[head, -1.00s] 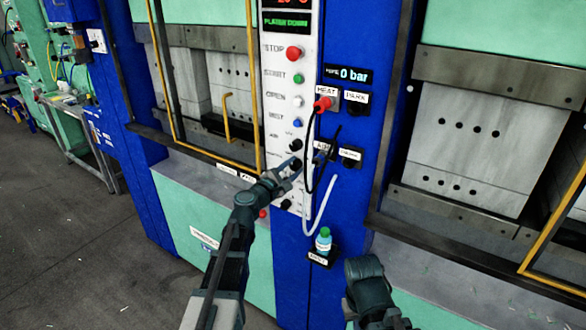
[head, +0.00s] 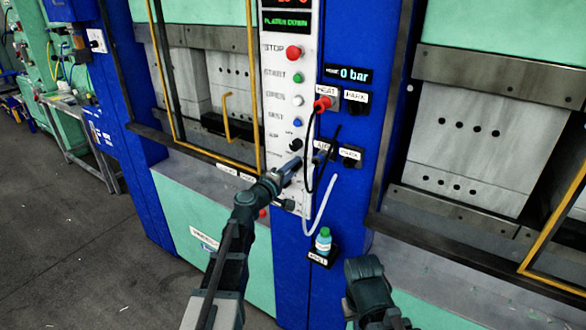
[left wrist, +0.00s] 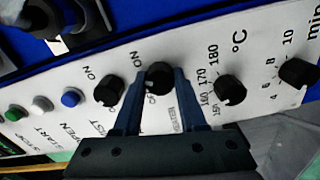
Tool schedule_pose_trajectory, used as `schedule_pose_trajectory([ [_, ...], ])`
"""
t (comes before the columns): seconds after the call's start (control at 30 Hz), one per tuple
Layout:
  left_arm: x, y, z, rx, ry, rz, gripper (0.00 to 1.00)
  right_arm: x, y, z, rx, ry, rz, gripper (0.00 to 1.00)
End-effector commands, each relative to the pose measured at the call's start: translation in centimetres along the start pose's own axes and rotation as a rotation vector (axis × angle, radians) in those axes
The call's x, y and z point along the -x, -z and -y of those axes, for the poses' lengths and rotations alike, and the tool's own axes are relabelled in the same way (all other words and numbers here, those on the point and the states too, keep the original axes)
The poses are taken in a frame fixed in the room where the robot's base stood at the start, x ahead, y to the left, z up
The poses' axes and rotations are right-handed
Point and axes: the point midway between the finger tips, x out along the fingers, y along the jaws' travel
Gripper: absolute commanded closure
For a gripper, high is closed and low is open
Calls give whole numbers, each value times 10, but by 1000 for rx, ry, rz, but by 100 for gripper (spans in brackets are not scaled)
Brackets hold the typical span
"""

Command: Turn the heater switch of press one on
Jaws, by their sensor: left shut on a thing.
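The heater switch (left wrist: 158,78) of press one is a small black knob on the white control panel (head: 285,80). In the left wrist view it sits between the two fingers of my left gripper (left wrist: 157,80). The fingers are shut on the knob, one on each side. ON is printed on one side of it and OFF on the other; its exact pointer angle is hard to read. In the head view my left gripper (head: 303,166) covers the switch.
Another black knob (left wrist: 108,90) is close beside the left finger, and a temperature knob (left wrist: 230,90) is on the other side. A red plug (head: 323,103) with a hanging black cable and a pale hose (head: 322,205) are just right of the panel.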

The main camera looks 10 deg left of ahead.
Motion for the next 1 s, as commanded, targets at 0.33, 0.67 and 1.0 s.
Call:
schedule_pose_trajectory([
  [0.33,1,-1,1,-90,1,1,100,-1,0,0,0,0,0,100],
  [0.67,1,-1,1,-99,2,2,100,-1,0,0,0,0,0,100],
  [1.0,1,-1,1,-97,1,1,29,0,0,0,0,0,0,100],
])
